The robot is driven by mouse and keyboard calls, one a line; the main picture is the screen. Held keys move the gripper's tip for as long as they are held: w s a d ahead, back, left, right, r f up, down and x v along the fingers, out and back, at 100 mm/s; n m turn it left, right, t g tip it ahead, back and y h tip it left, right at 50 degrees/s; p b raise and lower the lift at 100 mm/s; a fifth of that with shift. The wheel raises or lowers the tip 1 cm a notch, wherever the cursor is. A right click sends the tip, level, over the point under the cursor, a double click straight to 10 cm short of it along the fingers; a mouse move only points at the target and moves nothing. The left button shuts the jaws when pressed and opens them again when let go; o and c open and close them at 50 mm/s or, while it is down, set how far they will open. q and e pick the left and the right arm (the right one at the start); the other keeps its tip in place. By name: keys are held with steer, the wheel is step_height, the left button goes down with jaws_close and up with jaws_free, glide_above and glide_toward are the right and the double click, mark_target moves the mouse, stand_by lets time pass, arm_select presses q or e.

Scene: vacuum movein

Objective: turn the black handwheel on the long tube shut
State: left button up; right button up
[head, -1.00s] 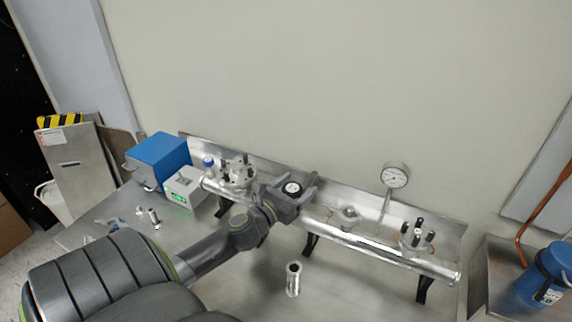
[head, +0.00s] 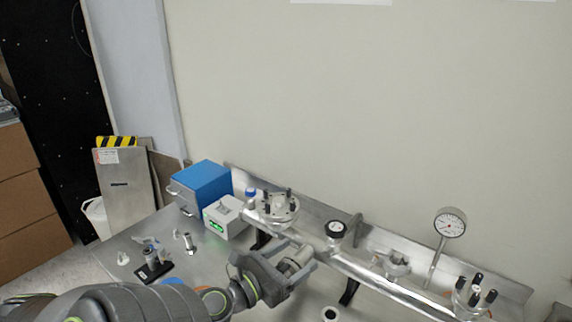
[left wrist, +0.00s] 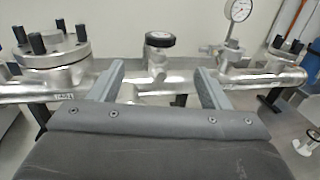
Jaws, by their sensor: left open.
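The black handwheel (head: 336,229) has a pale centre and sits on a short stem on top of the long metal tube (head: 385,289). In the left wrist view the handwheel (left wrist: 160,39) shows its rim beyond and above my fingers, near the middle. My left gripper (head: 293,262) is below and left of the handwheel in the head view, apart from it. In the left wrist view my left gripper (left wrist: 160,78) has its fingers spread wide, with the tube beyond them and nothing held. My right gripper is not in view.
A bolted flange (head: 277,208) stands left of the handwheel, and a dial gauge (head: 450,222) rises to the right. A blue box (head: 201,186) and a grey box with a green display (head: 224,217) stand at the tube's left end. Small metal parts lie on the bench.

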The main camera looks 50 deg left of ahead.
arm_select(q)
steer(key=shift+s+d, duration=0.1)
steer(key=shift+s, duration=0.8)
